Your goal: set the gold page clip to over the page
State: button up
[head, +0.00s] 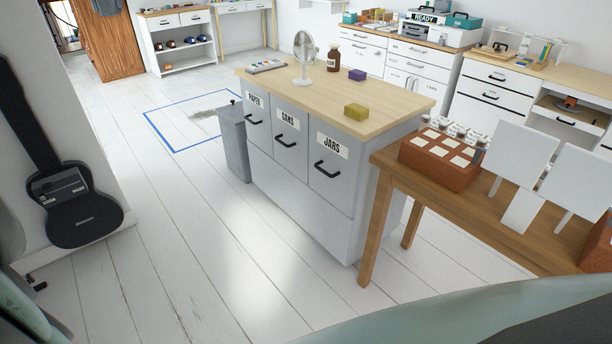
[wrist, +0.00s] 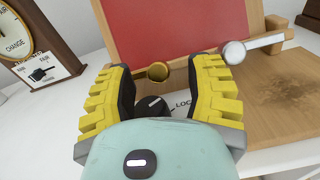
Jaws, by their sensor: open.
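In the wrist view my gripper (wrist: 163,68) is open, with its yellow-and-black fingers spread. The gold page clip (wrist: 158,71), with a round gold end, shows between the fingertips; I cannot tell whether either finger touches it. Part of its arm is hidden near the right finger. Behind it stands a red panel (wrist: 180,25) in a wooden frame, perhaps the page on its stand. A silver clip with a round end (wrist: 234,52) reaches in from the right, beside the right finger. The head view does not show the clip or my gripper.
A black knob (wrist: 152,106) with a white mark sits below the clip, beside partly hidden lettering. A wooden board (wrist: 285,100) lies at right. A dark wooden dial case (wrist: 40,40) stands at left. In the head view, a cabinet (head: 330,195) stands beside a wooden table (head: 480,225).

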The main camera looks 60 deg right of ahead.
jog(key=shift+a, duration=0.4)
grip_shut()
dwell(0.4)
